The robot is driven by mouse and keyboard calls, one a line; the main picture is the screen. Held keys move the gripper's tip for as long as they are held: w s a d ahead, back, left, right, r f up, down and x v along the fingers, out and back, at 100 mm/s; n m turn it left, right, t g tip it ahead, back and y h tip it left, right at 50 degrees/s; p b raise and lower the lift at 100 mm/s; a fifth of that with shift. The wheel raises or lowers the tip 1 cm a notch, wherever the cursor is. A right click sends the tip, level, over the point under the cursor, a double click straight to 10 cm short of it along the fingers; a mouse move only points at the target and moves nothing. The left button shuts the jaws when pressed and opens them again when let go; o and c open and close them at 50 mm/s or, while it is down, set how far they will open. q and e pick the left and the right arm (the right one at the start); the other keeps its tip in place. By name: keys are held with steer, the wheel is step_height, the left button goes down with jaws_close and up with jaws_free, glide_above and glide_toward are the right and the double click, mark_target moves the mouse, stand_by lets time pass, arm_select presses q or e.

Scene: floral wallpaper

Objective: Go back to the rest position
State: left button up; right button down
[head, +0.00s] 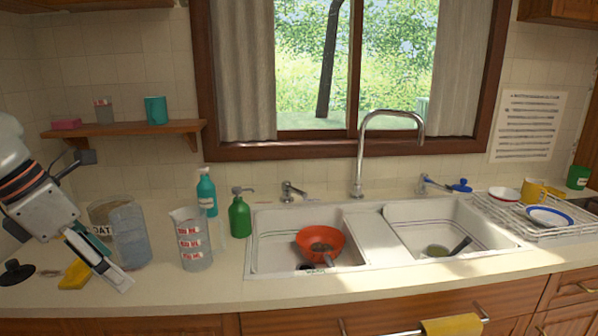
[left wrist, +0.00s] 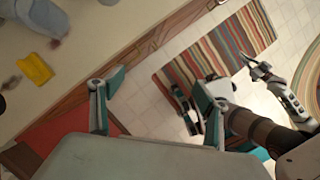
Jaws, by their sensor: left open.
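My left gripper (head: 112,278) is at the left of the head view, tilted down over the front left of the counter. Its teal fingers stand apart with nothing between them. In the left wrist view the same fingers (left wrist: 155,108) are spread, with the counter's front edge and floor behind them. A yellow sponge-like block (head: 75,273) lies just left of the fingers in the head view; it also shows in the left wrist view (left wrist: 34,68).
A black lid (head: 16,272) lies at far left. The sink holds a red colander (head: 318,241). A striped rug (left wrist: 215,60) lies on the floor.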

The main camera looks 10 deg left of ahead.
arm_select(q)
steer(key=w+d+f+n+h, duration=0.1)
steer(key=d+f+n+h, duration=0.1)
steer(key=d+h, duration=0.55)
steer(key=w+d+f+n+t+h, duration=0.15)
steer(key=d+h, duration=0.25)
steer(key=d, duration=0.6)
steer(key=w+d+f+n+g+h, duration=0.1)
steer(key=w+d+f+n+h, duration=0.15)
steer(key=d+h, duration=0.4)
steer(key=w+a+f+n+t+y, duration=0.2)
steer(key=f+n+t+y, duration=0.4)
steer(key=f+n, duration=0.5)
steer(key=w+a+f+n+t+y, duration=0.2)
steer(key=f+n+t+y, duration=0.6)
steer(key=n, duration=0.4)
steer(key=s+f+n+g+y, duration=0.2)
steer(key=s+f+n+g, duration=0.2)
steer(key=s+f, duration=0.3)
steer(key=s+f+n+g+y, duration=0.2)
steer(key=s+f, duration=0.6)
steer(key=f, duration=0.9)
steer(key=a+n+g, duration=0.1)
steer(key=n, duration=0.1)
steer(key=shift+s+n+g, duration=0.15)
steer(key=shift+n+g, duration=0.15)
steer(key=shift+g, duration=0.05)
